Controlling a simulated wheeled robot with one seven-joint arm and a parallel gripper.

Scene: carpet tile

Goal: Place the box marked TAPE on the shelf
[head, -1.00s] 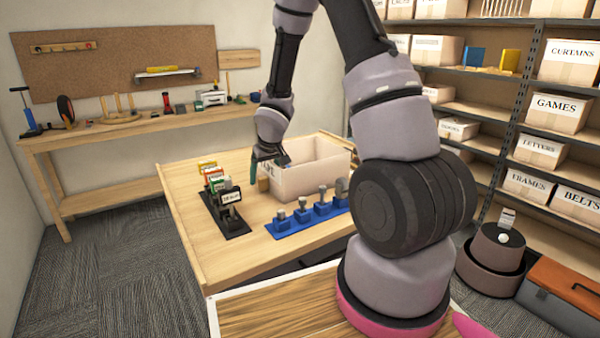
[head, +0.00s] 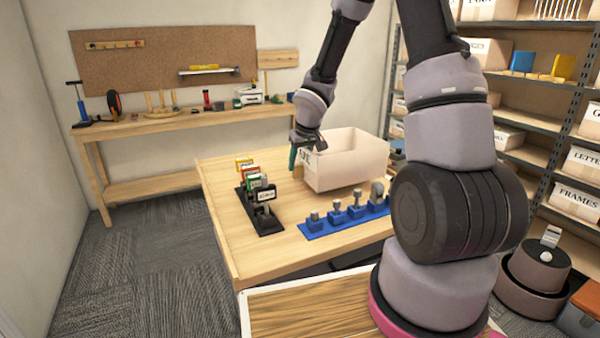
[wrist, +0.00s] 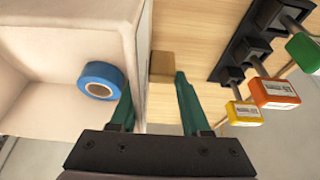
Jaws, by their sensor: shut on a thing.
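A cream open-topped box (head: 355,165) is at the work table, seen in the head view. My gripper covers part of the lettering on its left end, so I cannot read the whole mark. My gripper (head: 304,152) is shut on the wall at that end. In the wrist view, my gripper (wrist: 154,80) has one teal finger inside the box (wrist: 60,25) and one outside. A blue tape roll (wrist: 103,80) lies inside the box. I cannot tell whether the box is clear of the tabletop. The shelf unit (head: 515,152) stands at the right, partly behind my arm.
A black rack (head: 262,222) with colored labelled pieces and a blue holder (head: 322,228) stand on the table (head: 225,200) near the box. A small wooden block (wrist: 161,66) is beside the box. Labelled cartons (head: 578,197) fill parts of the shelves. Carpet is open at left.

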